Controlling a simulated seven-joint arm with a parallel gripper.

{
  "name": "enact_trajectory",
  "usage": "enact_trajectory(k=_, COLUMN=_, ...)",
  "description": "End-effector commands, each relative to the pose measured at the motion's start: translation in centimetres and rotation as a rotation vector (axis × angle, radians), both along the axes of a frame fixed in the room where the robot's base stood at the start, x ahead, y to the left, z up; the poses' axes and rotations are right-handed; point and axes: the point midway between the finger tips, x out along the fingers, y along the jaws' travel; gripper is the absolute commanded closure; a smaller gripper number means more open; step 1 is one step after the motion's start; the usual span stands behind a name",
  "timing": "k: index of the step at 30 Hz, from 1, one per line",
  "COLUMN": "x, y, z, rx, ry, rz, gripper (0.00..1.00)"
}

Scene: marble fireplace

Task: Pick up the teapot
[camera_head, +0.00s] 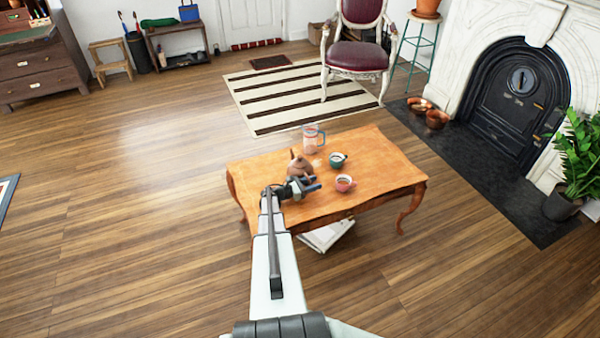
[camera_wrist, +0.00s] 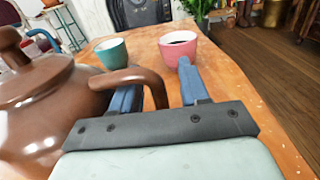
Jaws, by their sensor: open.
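The brown teapot (camera_head: 299,166) stands on the wooden table, just beyond my gripper in the head view. In the wrist view the teapot (camera_wrist: 40,105) fills the left side, and its looped handle reaches right toward my gripper (camera_wrist: 158,85). My gripper (camera_head: 307,186) is open, with two blue fingers apart. The left finger passes by the handle's opening, and part of the handle lies between the two fingers. I cannot tell whether a finger touches it.
A pink cup (camera_head: 344,183) and a green cup (camera_head: 337,160) stand on the table (camera_head: 385,165) close beyond my fingers. A clear jug (camera_head: 313,138) stands behind the teapot. The table's right part is bare. A chair (camera_head: 358,50) stands behind.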

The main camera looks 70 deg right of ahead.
Motion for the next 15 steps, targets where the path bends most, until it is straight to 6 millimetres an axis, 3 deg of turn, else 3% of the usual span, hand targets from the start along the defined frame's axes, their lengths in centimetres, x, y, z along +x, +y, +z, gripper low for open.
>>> enact_trajectory(k=7, x=-0.08, y=-0.11, z=0.0, rx=0.0, ry=0.0, rz=0.001, gripper=0.56)
enact_trajectory(k=15, x=-0.07, y=-0.1, z=0.0, rx=0.0, ry=0.0, rz=0.001, gripper=0.82)
